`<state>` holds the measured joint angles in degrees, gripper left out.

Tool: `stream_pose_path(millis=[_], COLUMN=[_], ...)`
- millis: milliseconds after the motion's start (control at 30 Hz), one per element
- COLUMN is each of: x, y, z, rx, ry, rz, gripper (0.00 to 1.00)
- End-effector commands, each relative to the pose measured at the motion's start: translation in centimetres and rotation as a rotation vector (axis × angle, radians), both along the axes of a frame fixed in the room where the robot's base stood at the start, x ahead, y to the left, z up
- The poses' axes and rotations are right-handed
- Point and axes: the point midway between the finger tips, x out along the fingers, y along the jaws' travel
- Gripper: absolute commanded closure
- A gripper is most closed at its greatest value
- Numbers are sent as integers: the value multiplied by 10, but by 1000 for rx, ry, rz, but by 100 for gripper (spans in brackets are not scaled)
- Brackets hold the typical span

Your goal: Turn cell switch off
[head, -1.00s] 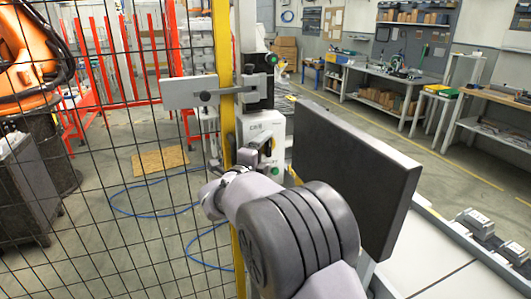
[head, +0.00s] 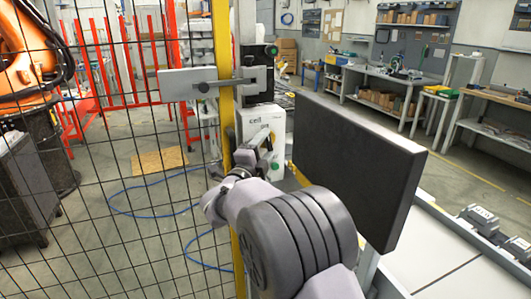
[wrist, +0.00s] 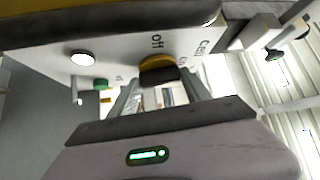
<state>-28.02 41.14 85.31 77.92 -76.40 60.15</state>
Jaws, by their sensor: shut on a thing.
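The cell switch is a dark knob on a yellow ring (wrist: 160,68), set in the face of a white control box (wrist: 115,62). The labels "off" and "cell" are readable beside it. My gripper (wrist: 159,80) is at the switch, one finger on each side, shut on the knob. In the head view the white control box (head: 279,124) stands just behind the yellow post, and my gripper (head: 262,146) is tilted against its front. The knob is hidden there by my gripper. Which way the knob points cannot be told.
A green button (wrist: 101,84) and a white button (wrist: 83,58) sit beside the switch. The yellow post (head: 224,100) and wire fence stand left of my arm. A large dark panel (head: 352,165) stands close on the right.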

Motion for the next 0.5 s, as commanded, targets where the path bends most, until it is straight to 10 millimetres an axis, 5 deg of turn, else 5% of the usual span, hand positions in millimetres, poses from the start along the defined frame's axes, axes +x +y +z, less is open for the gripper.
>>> stream_pose_path(millis=[500], x=[2], y=[-4], z=[-10], rx=[-447], ry=[-183], rz=[0], gripper=[84])
